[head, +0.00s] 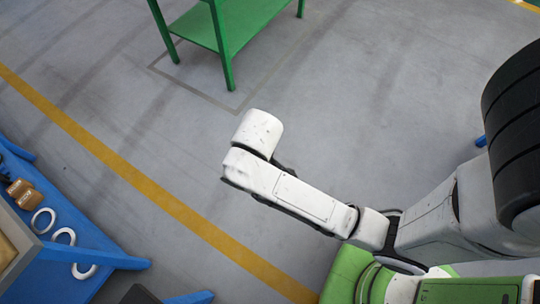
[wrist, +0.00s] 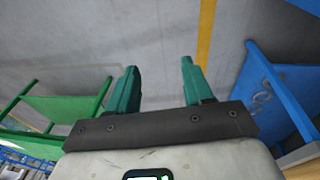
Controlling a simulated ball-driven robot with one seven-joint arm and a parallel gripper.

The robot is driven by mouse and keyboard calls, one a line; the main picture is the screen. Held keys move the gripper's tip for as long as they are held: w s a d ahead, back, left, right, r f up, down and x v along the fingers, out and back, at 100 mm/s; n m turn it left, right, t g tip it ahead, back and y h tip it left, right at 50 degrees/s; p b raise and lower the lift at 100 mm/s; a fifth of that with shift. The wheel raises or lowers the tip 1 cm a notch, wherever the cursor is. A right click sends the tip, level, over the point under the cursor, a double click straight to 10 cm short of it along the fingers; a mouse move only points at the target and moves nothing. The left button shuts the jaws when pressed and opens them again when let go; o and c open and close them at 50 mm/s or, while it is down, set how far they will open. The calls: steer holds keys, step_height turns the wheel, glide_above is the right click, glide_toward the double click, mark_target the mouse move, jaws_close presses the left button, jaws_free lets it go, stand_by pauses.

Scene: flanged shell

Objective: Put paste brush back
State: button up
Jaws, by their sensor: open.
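My gripper (wrist: 158,88) shows in the wrist view with its two green fingers wide apart. It is open and nothing is between the fingers; only grey floor shows beyond them. In the head view my white arm reaches out over the bare floor, and the gripper's fingers cannot be made out there. I see no paste brush in either view.
A blue bench (head: 75,240) at the lower left holds white rings (head: 64,237) and small brown items (head: 19,188). A green table (head: 215,25) stands at the top. Grey floor with a yellow line (head: 150,192) lies open between them.

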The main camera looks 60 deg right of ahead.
steer(key=s+y, duration=0.1)
steer(key=s, duration=0.8)
steer(key=shift+f+m, duration=0.3)
steer(key=shift+f, duration=0.05)
steer(key=shift+s+r, duration=0.1)
